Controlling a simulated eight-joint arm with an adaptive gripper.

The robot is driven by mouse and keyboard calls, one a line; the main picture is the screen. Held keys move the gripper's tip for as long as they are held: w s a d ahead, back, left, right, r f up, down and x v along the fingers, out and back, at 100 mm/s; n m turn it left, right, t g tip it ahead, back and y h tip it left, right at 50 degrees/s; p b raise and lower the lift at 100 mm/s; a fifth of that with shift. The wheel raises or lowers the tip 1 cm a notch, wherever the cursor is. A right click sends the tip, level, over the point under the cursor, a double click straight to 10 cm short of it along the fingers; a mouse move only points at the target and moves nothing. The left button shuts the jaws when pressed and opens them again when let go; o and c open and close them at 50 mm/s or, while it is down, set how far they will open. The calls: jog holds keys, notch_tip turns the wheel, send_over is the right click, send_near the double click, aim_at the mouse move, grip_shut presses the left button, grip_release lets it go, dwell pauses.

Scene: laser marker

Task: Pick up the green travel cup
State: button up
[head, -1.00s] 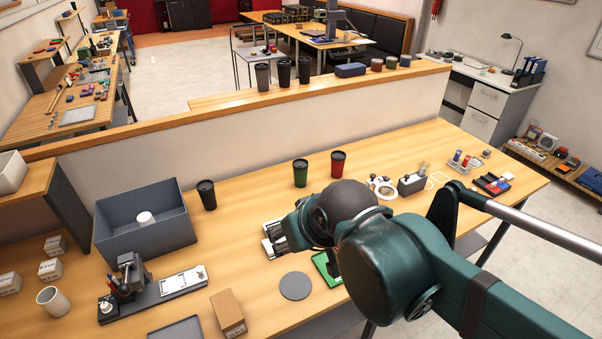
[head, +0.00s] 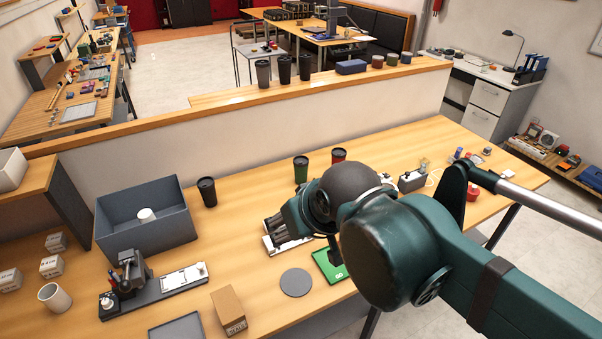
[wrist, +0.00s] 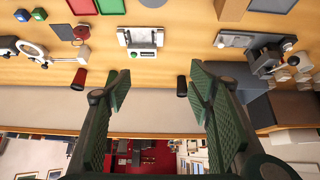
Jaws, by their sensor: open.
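The green travel cup (head: 301,171) has a black lid and stands upright on the wooden table, left of the red cup (head: 338,156). My gripper (head: 272,230) is in front of the green cup, nearer the camera, and apart from it. In the wrist view my gripper (wrist: 158,82) has its two fingers wide apart with nothing between them. The red cup (wrist: 80,79) and the black cup (wrist: 182,86) show there. I cannot clearly tell the green cup from the left finger in that view.
A black cup (head: 207,191) stands left of the green cup, beside a grey bin (head: 150,235). My arm partly covers the red cup. A green mat (head: 328,266) and grey disc (head: 296,282) lie at the front. A low wall (head: 250,130) runs behind the table.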

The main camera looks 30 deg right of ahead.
jog(key=w+d+r+m+g+h, duration=0.15)
jog(key=w+d+r+m, duration=0.35)
jog(key=w+r, duration=0.65)
jog(key=m+g+h+p, duration=0.25)
jog(key=m+g, duration=0.35)
jog(key=m, duration=0.8)
send_over(300, 160)
notch_tip(300, 160, down, 9)
jog(key=shift+h, duration=0.3)
jog(key=f, duration=2.4)
jog(key=shift+w+a, duration=0.15)
jog(key=shift+w, duration=0.05)
jog(key=shift+x, duration=1.3)
